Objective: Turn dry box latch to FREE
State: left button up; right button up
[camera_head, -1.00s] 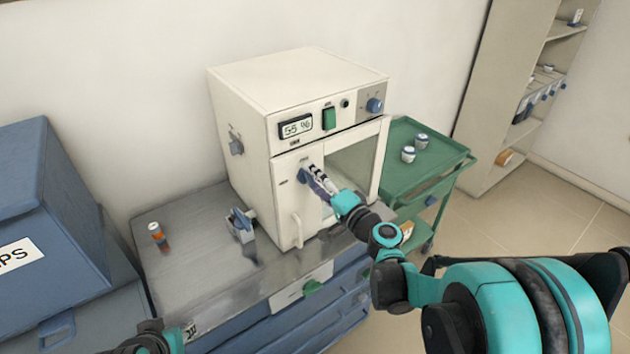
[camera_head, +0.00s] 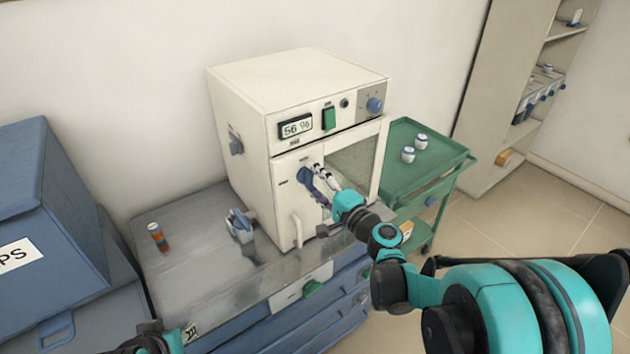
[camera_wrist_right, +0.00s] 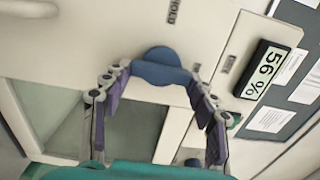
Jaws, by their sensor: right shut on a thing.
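The white dry box (camera_head: 290,85) stands on the bench. Its blue latch (camera_head: 304,176) is a round knob with a bar on the door beside the window. It also shows in the right wrist view (camera_wrist_right: 160,66), with a HOLD label (camera_wrist_right: 173,12) above it in the picture and a small unreadable label (camera_wrist_right: 229,64) to its right. My right gripper (camera_head: 326,178) is shut on the latch, one finger on each side of its bar. My left gripper (camera_head: 191,333) shows only in part at the bottom left, apart from everything; its jaws are unclear.
The display (camera_head: 296,127) reads 56 %. A white door handle (camera_head: 297,231) stands below the latch. A blue-handled object (camera_head: 241,225) and an orange-banded vial (camera_head: 157,236) are on the bench (camera_head: 190,270). A green cart (camera_head: 436,160) with two jars stands to the right.

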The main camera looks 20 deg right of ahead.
jog(key=o, duration=1.2)
jog(key=shift+c, duration=0.2)
jog(key=v, duration=1.2)
